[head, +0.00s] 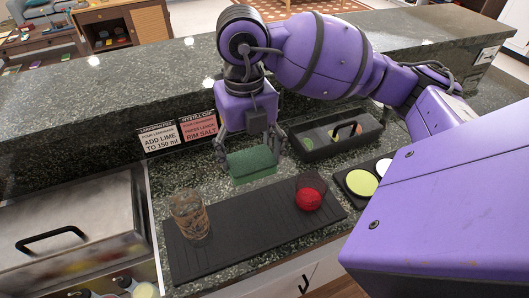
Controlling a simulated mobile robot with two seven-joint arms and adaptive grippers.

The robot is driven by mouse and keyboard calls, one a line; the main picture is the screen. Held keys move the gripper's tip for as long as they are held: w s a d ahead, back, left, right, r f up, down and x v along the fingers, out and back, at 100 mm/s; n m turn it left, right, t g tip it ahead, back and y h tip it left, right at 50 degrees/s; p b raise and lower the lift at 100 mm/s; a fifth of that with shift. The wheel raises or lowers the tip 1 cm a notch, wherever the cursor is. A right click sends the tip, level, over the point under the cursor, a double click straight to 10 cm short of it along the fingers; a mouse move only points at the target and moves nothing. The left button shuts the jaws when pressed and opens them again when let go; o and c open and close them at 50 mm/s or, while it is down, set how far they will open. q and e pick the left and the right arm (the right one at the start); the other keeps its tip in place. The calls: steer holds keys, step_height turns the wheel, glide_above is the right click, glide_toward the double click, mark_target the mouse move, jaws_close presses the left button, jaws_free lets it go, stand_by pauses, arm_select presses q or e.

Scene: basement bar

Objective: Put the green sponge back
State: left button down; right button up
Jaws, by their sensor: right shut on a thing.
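The green sponge (252,164) is a dark green block over the granite counter, behind the black bar mat (245,225). My right gripper (250,150) comes down from above, its fingers at the two ends of the sponge, and is shut on it. Below the sponge's front edge a lighter green strip shows; I cannot tell whether it is part of the sponge or something under it. I cannot tell whether the sponge touches the counter. My left gripper is not in view.
On the mat stand a clear glass (189,214) and a container with a red ball (308,200). A black caddy (335,146) is right of the sponge, a round-welled tray (345,187) nearer. Two signs (160,137) lean behind. A raised ledge (110,95) runs behind; a metal lid (70,222) lies left.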

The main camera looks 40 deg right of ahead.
steer(key=w+d+f, duration=0.8)
steer(key=shift+w+d+f, duration=0.4)
steer(key=shift+w+f, duration=0.05)
steer(key=shift+f, duration=0.2)
steer(key=shift+w+d+f, duration=0.1)
steer(key=shift+w+f, duration=0.05)
steer(key=shift+f, duration=1.45)
steer(key=shift+f, duration=0.15)
steer(key=o, duration=1.1)
